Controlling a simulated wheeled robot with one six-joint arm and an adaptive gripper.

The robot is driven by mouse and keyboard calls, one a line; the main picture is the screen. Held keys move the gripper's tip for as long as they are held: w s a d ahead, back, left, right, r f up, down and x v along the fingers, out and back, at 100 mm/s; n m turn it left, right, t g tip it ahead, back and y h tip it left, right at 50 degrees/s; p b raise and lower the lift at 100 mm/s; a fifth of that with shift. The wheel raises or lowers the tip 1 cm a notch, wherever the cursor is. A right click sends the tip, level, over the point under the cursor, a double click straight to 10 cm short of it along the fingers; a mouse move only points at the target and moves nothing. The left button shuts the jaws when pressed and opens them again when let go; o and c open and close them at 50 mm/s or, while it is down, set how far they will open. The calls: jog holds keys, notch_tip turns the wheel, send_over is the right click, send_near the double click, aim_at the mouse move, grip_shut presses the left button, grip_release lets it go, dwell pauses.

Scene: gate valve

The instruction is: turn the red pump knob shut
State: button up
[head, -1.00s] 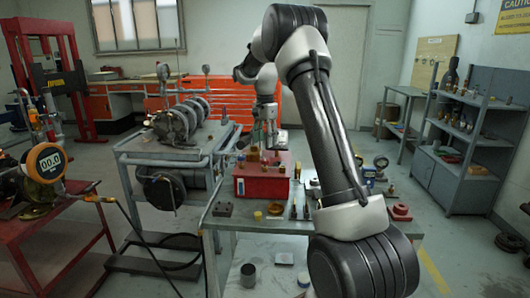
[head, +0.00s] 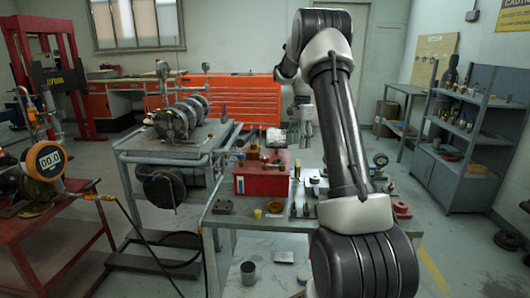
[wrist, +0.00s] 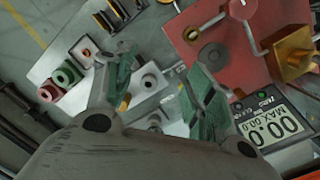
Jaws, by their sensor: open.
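A red pump box (head: 262,184) stands on the near workbench in the head view, with small brass and dark fittings on top. In the wrist view the red pump top (wrist: 222,30) is at upper right, with a dark round part, grey rods, a brass block and a digital display. My gripper (head: 301,132) is above the bench, right of the pump box in the head view. In the wrist view my gripper (wrist: 160,72) has its fingers apart, with no object held between them.
A grey block with a round hole (wrist: 148,82) lies on the bench below the fingers. A red ring (head: 401,209) lies at the bench's right end. A yellow cup (head: 275,207) and a dark block (head: 222,207) are near its front. A machine cart (head: 165,158) stands left.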

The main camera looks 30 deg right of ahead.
jog(key=s+a+f+m+t+y, duration=0.2)
jog(key=s+a+f+m+y, duration=0.1)
jog(key=s+f+y, duration=0.25)
jog(key=s+a+f+m+t+y, duration=0.1)
jog(key=s+a+f+m+y, duration=0.3)
jog(key=s+f, duration=0.3)
jog(key=m+t+h, duration=0.5)
jog(key=m+t, duration=0.3)
jog(key=t, duration=0.7)
send_near(268, 158)
jog(key=x, duration=1.1)
jog(key=shift+w+a, duration=0.15)
jog(key=shift+w, duration=0.15)
